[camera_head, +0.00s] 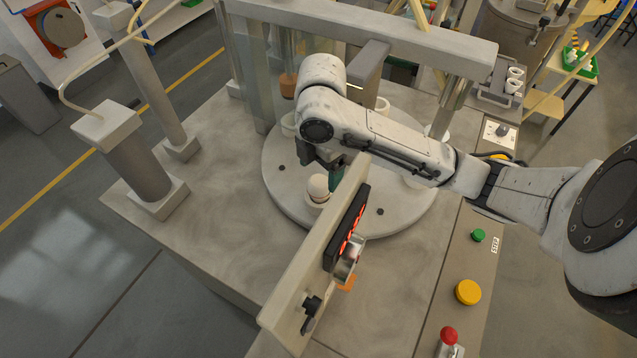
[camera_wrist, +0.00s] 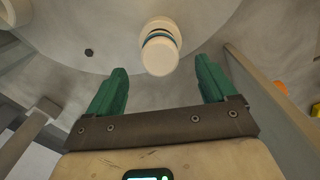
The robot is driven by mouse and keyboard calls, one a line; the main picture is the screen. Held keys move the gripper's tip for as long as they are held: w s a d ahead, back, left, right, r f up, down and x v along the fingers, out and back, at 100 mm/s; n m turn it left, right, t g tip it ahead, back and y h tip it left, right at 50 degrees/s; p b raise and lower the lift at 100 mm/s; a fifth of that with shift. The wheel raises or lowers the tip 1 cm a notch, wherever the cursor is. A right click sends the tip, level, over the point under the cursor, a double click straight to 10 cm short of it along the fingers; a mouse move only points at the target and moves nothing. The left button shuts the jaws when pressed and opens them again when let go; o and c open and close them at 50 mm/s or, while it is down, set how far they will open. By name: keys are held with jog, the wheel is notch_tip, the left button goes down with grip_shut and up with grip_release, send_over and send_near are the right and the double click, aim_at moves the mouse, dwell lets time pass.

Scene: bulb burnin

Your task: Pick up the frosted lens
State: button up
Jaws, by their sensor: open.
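A pale, rounded piece, which looks like the frosted lens (camera_head: 318,186), sits upright on a small seat on the round turntable (camera_head: 283,180). In the wrist view the lens (camera_wrist: 160,58) shows as a cream cylinder with a dark blue band near its far end, just beyond the fingertips and about midway between them. My gripper (camera_head: 323,170) is open, with nothing between its green fingers, close above and behind the lens. Its fingers also show spread apart in the wrist view (camera_wrist: 160,72). I cannot tell the exact gap to the lens.
A slanted panel with a red display (camera_head: 313,268) stands close to the right of the lens. A beam frame (camera_head: 400,38) spans the turntable behind my arm. A control strip with a yellow button (camera_head: 467,292) lies at the right.

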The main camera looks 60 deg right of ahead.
aim_at(319, 181)
jog(key=shift+w+f, duration=0.1)
jog(key=shift+f, duration=1.95)
